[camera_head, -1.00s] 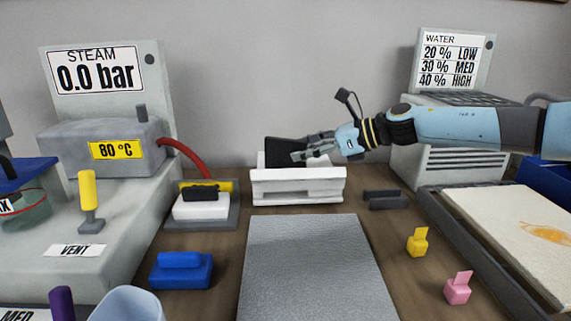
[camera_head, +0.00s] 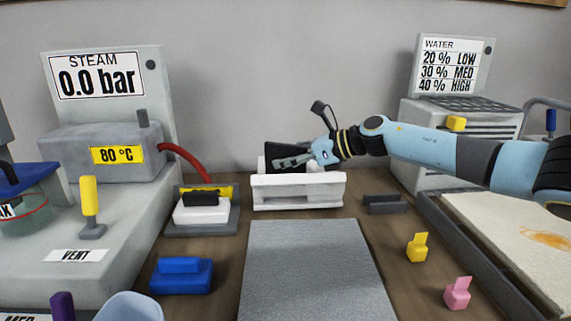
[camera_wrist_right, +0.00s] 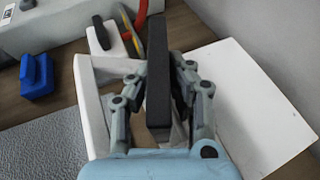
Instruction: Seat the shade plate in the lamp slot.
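A black upright plate (camera_head: 278,152), which looks like the shade plate, stands at the back of a white frame (camera_head: 298,202) in the head view. The wrist view shows the plate's narrow edge (camera_wrist_right: 158,85). My right gripper (camera_head: 282,163) reaches in from the right. In the wrist view its fingers (camera_wrist_right: 160,75) lie one on each side of the plate, with their tips very close to it. Whether they press on it I cannot tell. The plate's lower edge and the lamp slot are hidden behind the white frame and the fingers. My left gripper is out of view.
Left of the frame is a grey tray (camera_head: 225,228) with a white block (camera_head: 200,214). A dark block (camera_head: 385,208) lies to its right. A grey sheet (camera_head: 312,270) lies in front. Steam (camera_head: 110,120) and water (camera_head: 450,65) units flank the table.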

